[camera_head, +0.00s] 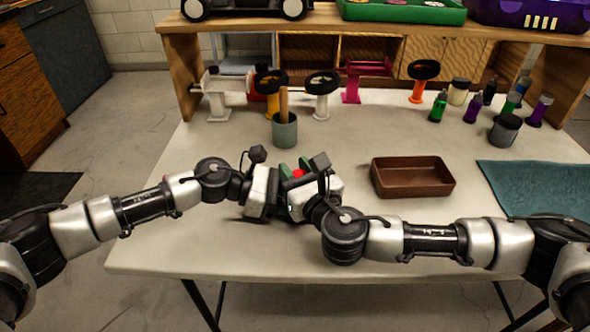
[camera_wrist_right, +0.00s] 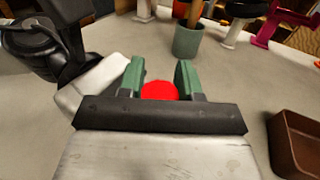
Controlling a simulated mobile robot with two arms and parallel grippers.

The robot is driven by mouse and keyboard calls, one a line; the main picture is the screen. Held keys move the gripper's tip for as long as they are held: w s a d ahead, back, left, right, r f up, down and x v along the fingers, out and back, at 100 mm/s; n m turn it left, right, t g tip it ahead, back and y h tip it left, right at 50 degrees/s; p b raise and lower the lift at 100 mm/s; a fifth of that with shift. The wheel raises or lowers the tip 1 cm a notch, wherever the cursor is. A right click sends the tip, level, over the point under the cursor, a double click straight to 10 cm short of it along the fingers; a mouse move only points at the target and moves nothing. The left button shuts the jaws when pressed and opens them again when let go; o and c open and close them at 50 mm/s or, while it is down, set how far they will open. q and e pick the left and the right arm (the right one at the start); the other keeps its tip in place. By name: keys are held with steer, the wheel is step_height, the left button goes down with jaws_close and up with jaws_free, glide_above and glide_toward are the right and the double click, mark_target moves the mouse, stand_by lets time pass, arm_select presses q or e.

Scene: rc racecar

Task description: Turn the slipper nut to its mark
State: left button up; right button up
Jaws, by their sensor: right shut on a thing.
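My right gripper (camera_head: 294,169) is near the middle of the table, with its green fingers on both sides of a red part (camera_head: 298,174). In the right wrist view, the red part (camera_wrist_right: 160,90) shows low between the two green fingers (camera_wrist_right: 161,78) of this gripper. Whether the red part is the slipper nut cannot be told, and no mark shows. My left gripper (camera_head: 262,188) is close beside the right one, and its fingertips are hidden. What lies beneath the two grippers is mostly hidden.
A brown tray (camera_head: 413,190) stands right of the grippers. A grey-green cup (camera_head: 285,134) with a wooden handle stands behind them. Wheel stands and small bottles (camera_head: 438,106) line the back, under a wooden shelf (camera_head: 350,20). A teal mat (camera_head: 535,185) lies at right. The front table is clear.

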steer(key=shift+h, duration=0.3)
steer(key=o, duration=0.9)
steer(key=shift+o, duration=0.2)
steer(key=v, duration=1.2)
steer(key=shift+f, duration=0.2)
